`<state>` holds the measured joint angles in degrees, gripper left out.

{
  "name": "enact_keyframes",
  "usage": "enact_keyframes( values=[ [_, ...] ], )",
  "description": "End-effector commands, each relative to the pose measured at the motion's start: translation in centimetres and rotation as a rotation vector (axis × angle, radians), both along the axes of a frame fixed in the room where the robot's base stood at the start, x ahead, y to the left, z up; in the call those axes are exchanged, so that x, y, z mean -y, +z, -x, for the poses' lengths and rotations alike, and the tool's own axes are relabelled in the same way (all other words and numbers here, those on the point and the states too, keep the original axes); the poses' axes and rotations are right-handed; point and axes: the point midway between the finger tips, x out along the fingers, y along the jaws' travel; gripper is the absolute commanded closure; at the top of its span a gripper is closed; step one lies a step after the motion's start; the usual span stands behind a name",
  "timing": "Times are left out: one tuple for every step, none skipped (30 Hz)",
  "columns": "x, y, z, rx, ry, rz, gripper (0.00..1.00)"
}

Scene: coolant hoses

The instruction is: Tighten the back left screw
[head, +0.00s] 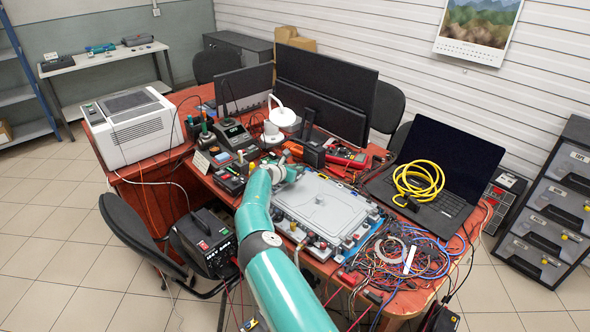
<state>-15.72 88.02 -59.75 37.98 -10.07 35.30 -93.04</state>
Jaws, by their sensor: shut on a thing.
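A light grey cover plate (322,205) lies on a flat unit with dark and red fittings along its edges, on the red-brown table. My gripper (291,173) is at the plate's back left corner, at the end of my teal arm. It is small in this view, and its fingers are hard to make out. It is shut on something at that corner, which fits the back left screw. The screw itself is hidden by the gripper and wrist, so its seating cannot be seen.
Tangled wires (400,262) lie right of the unit. A laptop (440,165) with a yellow cable coil (417,181) stands behind them. Two monitors (325,92), a white lamp (282,113) and a multimeter (347,157) are behind the plate. Tools crowd the left side.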

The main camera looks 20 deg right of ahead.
Motion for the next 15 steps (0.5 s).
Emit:
enact_keyframes(
  values=[
    [-0.21, -0.37, 0.0, -0.002, 0.003, -0.005, 1.0],
    [-0.22, -0.38, 0.0, -0.002, 0.003, -0.005, 1.0],
    [-0.21, -0.38, 0.01, -0.003, 0.003, -0.006, 0.78],
    [-0.21, -0.39, 0.02, -0.002, 0.003, -0.005, 0.72],
    [-0.18, -0.37, 0.02, -0.002, 0.003, -0.005, 0.67],
    [-0.17, -0.33, 0.02, -0.002, 0.003, -0.005, 0.6],
    [-0.14, -0.31, 0.01, -0.002, 0.002, -0.004, 0.6],
    [-0.13, -0.28, 0.02, -0.002, 0.002, -0.004, 0.6],
    [-0.11, -0.25, 0.02, -0.002, 0.002, -0.004, 0.6],
    [-0.09, -0.23, 0.01, -0.001, 0.002, -0.003, 0.6],
    [-0.09, -0.22, 0.01, -0.001, 0.002, -0.003, 0.6],
    [-0.08, -0.2, 0.02, -0.001, 0.001, -0.003, 0.6],
    [-0.06, -0.18, 0.02, -0.002, 0.001, -0.002, 0.6],
    [-0.08, -0.16, 0.02, -0.002, 0.001, -0.001, 0.6],
    [-0.11, -0.13, 0.04, -0.002, 0.001, -0.001, 0.6]
  ],
)
